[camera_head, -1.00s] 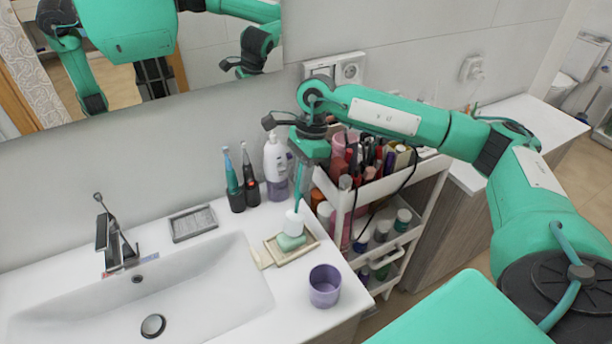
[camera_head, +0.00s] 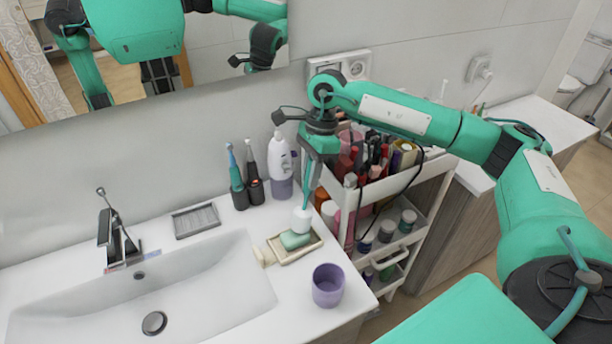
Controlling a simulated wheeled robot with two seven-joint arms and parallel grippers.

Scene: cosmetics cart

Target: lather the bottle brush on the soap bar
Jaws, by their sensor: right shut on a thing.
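The bottle brush (camera_head: 302,219) has a white head and a thin teal handle, and it hangs head down. My right gripper (camera_head: 310,172) is shut on its handle, above the counter. The green soap bar (camera_head: 294,240) lies in a beige soap dish (camera_head: 314,243) on the counter. The brush head is right at the soap bar's back right end; it looks to touch the soap, but I cannot be sure of the contact. My left gripper is not in view in front of me.
A purple cup (camera_head: 328,286) stands in front of the dish. Electric toothbrushes (camera_head: 236,182) and a white water flosser (camera_head: 281,165) stand behind it. A white cart (camera_head: 395,185) full of cosmetics is close on the right. The sink (camera_head: 140,295) is at left.

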